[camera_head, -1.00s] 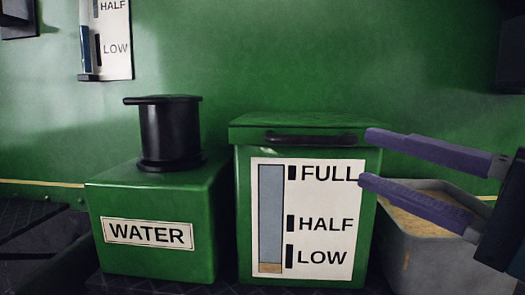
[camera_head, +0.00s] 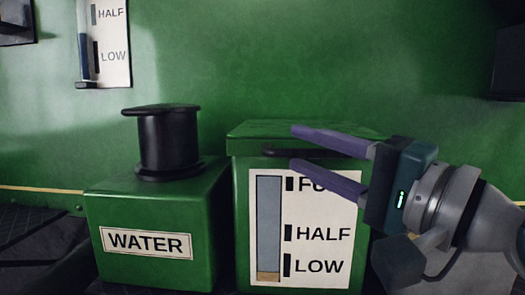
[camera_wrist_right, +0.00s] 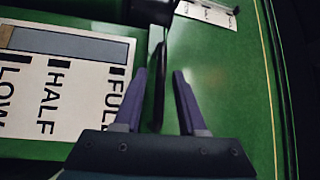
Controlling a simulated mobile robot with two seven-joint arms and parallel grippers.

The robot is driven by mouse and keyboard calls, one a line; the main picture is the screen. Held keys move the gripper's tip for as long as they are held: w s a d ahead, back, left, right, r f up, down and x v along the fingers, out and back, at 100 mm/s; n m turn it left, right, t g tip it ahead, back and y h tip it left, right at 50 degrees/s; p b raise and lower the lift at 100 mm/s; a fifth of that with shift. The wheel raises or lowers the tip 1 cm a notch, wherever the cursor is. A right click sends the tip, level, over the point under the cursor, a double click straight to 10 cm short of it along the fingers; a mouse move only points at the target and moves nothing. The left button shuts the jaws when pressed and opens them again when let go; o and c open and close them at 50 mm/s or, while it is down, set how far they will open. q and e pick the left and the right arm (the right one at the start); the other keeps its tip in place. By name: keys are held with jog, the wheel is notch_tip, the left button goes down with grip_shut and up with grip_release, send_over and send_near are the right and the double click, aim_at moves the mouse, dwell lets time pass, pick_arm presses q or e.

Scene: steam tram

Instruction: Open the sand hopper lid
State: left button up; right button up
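The sand hopper (camera_head: 315,250) is a green box with a white FULL/HALF/LOW gauge on its front. Its low sand-coloured level shows at the gauge's bottom. The flat green lid (camera_head: 262,130) is closed, with a black bar handle (camera_head: 283,152) along its front. My right gripper (camera_head: 294,147) is open, with its purple fingers above and below the handle. In the right wrist view, the handle (camera_wrist_right: 157,88) lies between the open fingers (camera_wrist_right: 159,74), nearer the left one; I cannot tell whether it touches. My left gripper is out of view.
A green WATER tank (camera_head: 150,215) with a black capped filler (camera_head: 168,140) stands just left of the hopper. A gauge plate (camera_head: 113,45) hangs on the green wall behind. My right arm covers the area right of the hopper.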

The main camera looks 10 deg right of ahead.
grip_shut()
dwell(1.2)
